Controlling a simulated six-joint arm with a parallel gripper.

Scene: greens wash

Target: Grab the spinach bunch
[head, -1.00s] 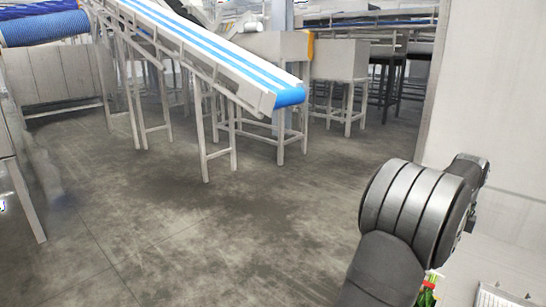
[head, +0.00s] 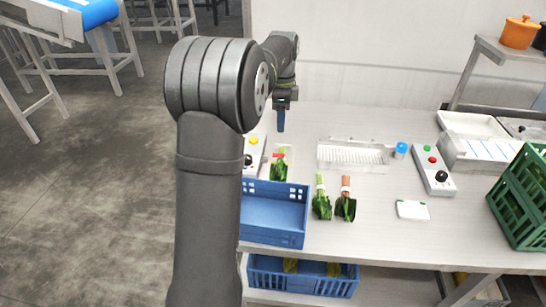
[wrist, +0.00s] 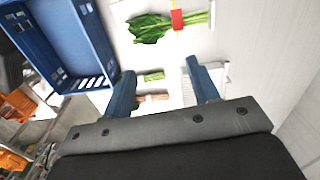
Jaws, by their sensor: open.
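A leafy green bunch with a red band (head: 279,169) lies on a white board on the bench, behind the blue crate. It also shows at the top of the wrist view (wrist: 150,27), beyond my fingers. Two more bunches lie in front: one with pale green stems (head: 321,203) and one with reddish stems (head: 345,207). I cannot tell for certain which is spinach. My gripper (head: 281,120) hangs above the back of the bench, pointing down. In the wrist view, its blue fingers (wrist: 163,88) are apart, with nothing held between them.
An empty-looking blue crate (head: 274,236) stands at the bench's front left. A white rack (head: 352,155) lies behind the front bunches. A control box (head: 432,170), a small white box (head: 412,210) and a green crate (head: 522,208) are to the right. Bare bench lies between.

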